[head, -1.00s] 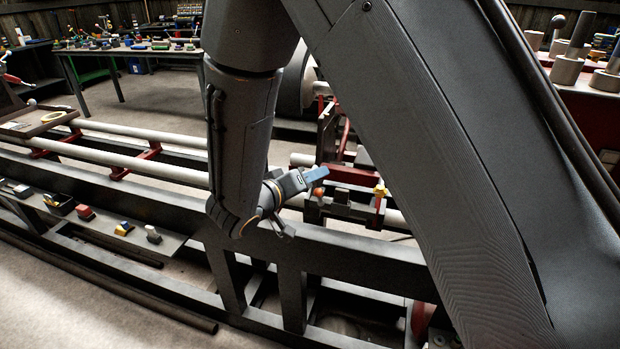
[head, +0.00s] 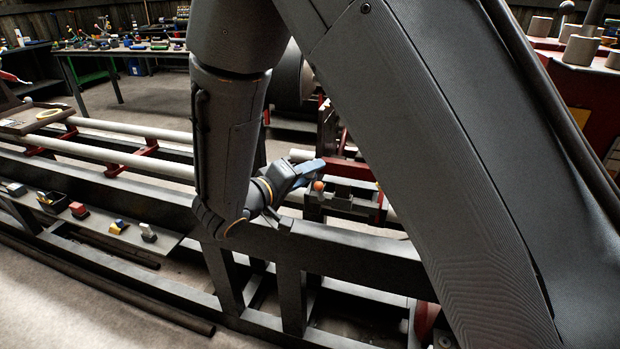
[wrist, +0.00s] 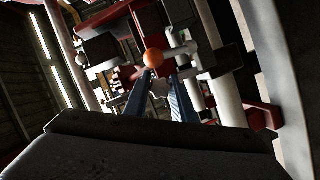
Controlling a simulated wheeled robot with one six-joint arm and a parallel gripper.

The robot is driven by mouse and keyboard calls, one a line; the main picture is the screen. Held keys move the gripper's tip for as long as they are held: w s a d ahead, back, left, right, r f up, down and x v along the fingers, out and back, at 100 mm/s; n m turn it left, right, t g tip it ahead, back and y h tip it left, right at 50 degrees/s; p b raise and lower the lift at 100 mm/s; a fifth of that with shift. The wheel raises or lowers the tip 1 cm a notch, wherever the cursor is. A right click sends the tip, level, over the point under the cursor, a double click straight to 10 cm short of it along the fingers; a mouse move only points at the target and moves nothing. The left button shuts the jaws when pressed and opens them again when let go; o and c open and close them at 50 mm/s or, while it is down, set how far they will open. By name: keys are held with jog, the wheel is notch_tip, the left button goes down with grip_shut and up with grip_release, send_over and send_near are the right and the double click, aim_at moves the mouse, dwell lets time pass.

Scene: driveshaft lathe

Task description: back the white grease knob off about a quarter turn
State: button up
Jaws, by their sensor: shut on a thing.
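My gripper (head: 314,168) is at the machine's cross-slide parts in the middle of the head view, just left of my big arm link. In the wrist view, its two blue-grey fingers (wrist: 163,76) reach up to the mechanism with a narrow gap between them. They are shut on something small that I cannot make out. An orange ball knob (wrist: 153,57) shows right at the fingertips; in the head view this orange ball (head: 318,186) sits just below the finger. I cannot clearly identify the white grease knob; the fingers and dark parts hide that spot.
A red bar (head: 348,170) and dark blocks crowd the fingertips. Pale rails (head: 130,157) run left over the dark frame (head: 330,246). A low shelf (head: 155,240) holds small coloured blocks. A bench (head: 120,50) with tools stands behind.

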jog(key=n+h+b, duration=0.1)
jog(key=n, duration=0.1)
jog(key=n+t+h+b, duration=0.1)
jog(key=n, duration=0.2)
jog(key=shift+b, duration=0.3)
dwell(0.4)
jog(key=o, duration=1.1)
jog(key=shift+c, duration=0.2)
jog(key=b+v, duration=0.1)
jog(key=v, duration=0.7)
